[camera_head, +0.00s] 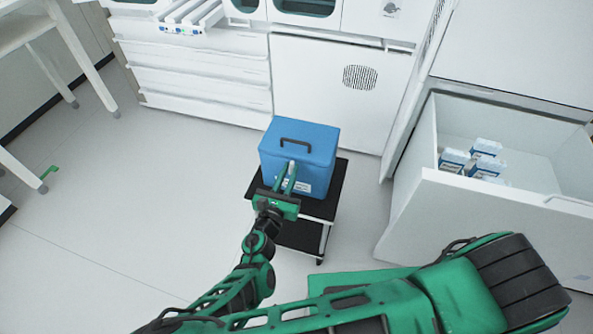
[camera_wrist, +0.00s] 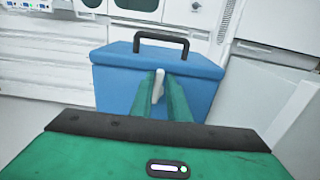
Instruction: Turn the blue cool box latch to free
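The blue cool box (camera_head: 315,178) stands upright on a black-topped cart, its lid down and its dark handle on top. In the wrist view the box (camera_wrist: 115,85) fills the middle. Its white latch (camera_wrist: 158,85) is on the front face, just below the lid edge, and looks roughly upright. My gripper (camera_head: 286,170) reaches the front of the box. Its two green fingers (camera_wrist: 160,78) lie on either side of the latch, close against it, and look shut on it. The fingers hide the latch's lower part.
The cart (camera_head: 336,187) has a lower black shelf. An open white drawer (camera_head: 440,203) with small boxes (camera_head: 485,150) is on the right. White cabinets (camera_head: 330,85) stand behind. A white table (camera_head: 60,25) is at the left.

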